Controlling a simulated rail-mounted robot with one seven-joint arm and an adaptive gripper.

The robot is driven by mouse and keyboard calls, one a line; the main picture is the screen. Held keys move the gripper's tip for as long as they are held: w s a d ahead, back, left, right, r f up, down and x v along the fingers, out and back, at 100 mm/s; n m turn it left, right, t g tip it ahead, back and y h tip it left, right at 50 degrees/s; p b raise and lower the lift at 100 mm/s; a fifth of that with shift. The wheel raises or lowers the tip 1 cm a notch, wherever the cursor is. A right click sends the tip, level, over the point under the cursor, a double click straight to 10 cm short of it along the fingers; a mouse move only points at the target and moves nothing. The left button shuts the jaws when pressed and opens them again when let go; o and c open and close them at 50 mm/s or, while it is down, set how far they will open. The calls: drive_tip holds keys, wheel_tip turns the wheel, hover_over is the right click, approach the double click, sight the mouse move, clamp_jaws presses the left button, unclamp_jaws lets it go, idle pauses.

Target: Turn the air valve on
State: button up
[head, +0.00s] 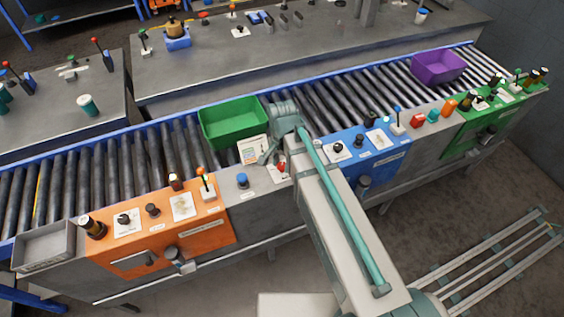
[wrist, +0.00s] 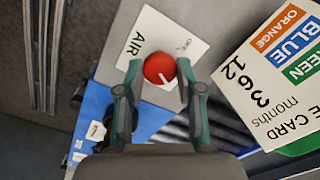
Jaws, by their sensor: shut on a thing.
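The air valve is a round red knob (wrist: 157,68) with a short white pointer line, on a white plate (wrist: 152,24) marked AIR. Small lettering near the plate's edge is too small to read surely. In the wrist view the pointer mark sits on the knob's lower right part. My gripper (wrist: 159,72) has one finger on each side of the knob and is shut on it. In the head view the red knob (head: 281,168) shows on the grey front panel, beside my gripper (head: 272,157), with my arm partly covering the area.
A card (wrist: 273,80) with orange, blue and green blocks lies close to the right of the knob. A green bin (head: 234,122) stands on the roller conveyor (head: 330,92) behind. Orange (head: 150,262), blue (head: 376,160) and green (head: 478,136) control panels flank the grey one.

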sight(282, 165)
drive_tip(key=o, duration=1.1)
drive_tip(key=shift+o, duration=0.2)
drive_tip(key=shift+r, duration=0.15)
wheel_tip(282, 165, up, 12)
